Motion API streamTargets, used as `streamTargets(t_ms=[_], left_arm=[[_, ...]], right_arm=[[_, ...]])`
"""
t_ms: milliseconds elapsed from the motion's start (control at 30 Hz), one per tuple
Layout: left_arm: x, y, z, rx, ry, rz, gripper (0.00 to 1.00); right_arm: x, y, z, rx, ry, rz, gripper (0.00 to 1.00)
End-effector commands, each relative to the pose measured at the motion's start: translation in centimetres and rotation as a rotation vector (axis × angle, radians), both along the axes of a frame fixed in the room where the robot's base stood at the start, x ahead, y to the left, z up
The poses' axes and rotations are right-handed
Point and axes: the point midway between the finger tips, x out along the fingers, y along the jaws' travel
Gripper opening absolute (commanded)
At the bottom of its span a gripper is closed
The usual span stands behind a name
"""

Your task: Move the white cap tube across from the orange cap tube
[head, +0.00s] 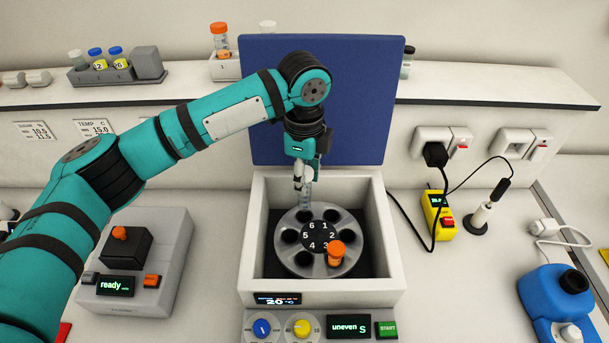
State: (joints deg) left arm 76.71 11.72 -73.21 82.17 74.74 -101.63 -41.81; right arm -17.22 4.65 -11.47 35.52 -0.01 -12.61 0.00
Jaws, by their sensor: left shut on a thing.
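My left gripper (302,182) is shut on a clear tube (306,199) and holds it upright at the back of the centrifuge rotor (283,258), by the hole near number 6. The gripper covers the tube's cap, so its colour is hidden. I cannot tell how far the tube's lower end is in the hole. The orange cap tube (337,249) stands in the rotor near number 3, across from the held tube. The other rotor holes look empty. My right gripper is not in view.
The rotor sits in a white-walled centrifuge (390,278) with its blue lid (365,110) raised behind. Its front display (349,327) reads "uneven". A shelf (480,88) behind carries racks of tubes. A grey device (172,262) stands left, a blue device (556,295) right.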

Motion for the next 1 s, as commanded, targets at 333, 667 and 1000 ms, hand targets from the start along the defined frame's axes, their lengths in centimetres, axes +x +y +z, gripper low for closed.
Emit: streamTargets(t_ms=[333,667,1000], left_arm=[[0.0,0.0,-2.8,0.0,-0.002,0.001,0.0],[0.0,0.0,-2.3,0.0,0.0,0.001,0.0],[0.0,0.0,-2.4,0.0,-0.001,0.001,0.0]], right_arm=[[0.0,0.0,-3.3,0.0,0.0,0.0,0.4],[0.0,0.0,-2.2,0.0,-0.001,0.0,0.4],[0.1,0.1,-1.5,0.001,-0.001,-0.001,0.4]])
